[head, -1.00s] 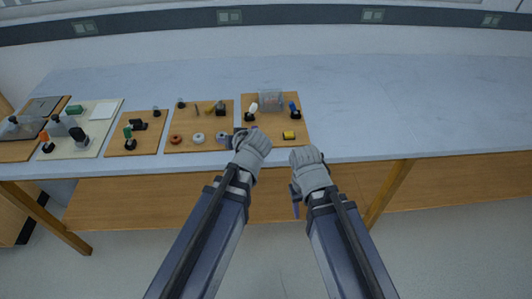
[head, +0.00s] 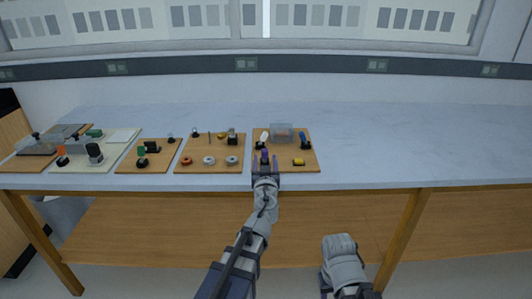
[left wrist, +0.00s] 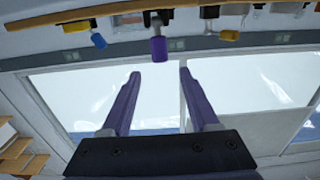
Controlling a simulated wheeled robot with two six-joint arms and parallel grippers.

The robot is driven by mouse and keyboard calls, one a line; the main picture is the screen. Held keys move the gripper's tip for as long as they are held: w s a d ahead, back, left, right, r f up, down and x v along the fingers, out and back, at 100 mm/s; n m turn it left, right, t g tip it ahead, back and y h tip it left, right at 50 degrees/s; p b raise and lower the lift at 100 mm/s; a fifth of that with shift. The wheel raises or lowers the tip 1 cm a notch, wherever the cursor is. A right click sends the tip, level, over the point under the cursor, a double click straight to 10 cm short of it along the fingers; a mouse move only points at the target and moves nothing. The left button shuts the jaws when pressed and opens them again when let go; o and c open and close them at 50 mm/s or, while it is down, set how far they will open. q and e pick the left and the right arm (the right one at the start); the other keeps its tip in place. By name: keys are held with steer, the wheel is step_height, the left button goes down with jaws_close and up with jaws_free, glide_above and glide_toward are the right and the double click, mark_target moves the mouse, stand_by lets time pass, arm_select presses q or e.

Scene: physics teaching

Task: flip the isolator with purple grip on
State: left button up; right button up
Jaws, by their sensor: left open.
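The isolator with the purple grip (head: 265,154) stands at the front left of the rightmost wooden board (head: 285,166). In the left wrist view its purple grip (left wrist: 158,49) sticks out from a black mount, just beyond the fingertips and roughly centred between them. My left gripper (head: 265,163) is at the board's front edge, open and empty, with its fingers to either side of the grip. The two purple fingers of the left gripper (left wrist: 158,72) are spread wide in the wrist view. My right gripper (head: 342,265) hangs low in front of the bench; its fingers are hidden.
The same board holds a white-knobbed part (head: 264,137), a clear box (head: 283,131), a blue-gripped part (head: 304,138) and a yellow part (head: 299,162). More boards with parts lie to the left. The bench top (head: 410,145) on the right is clear.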

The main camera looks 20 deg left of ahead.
mark_target(265, 150)
arm_select(q)
steer(key=x, duration=0.7)
steer(key=shift+w+a, duration=0.1)
steer(key=shift+w, duration=0.1)
steer(key=shift+c, duration=0.2)
jaws_close()
steer(key=shift+f, duration=0.1)
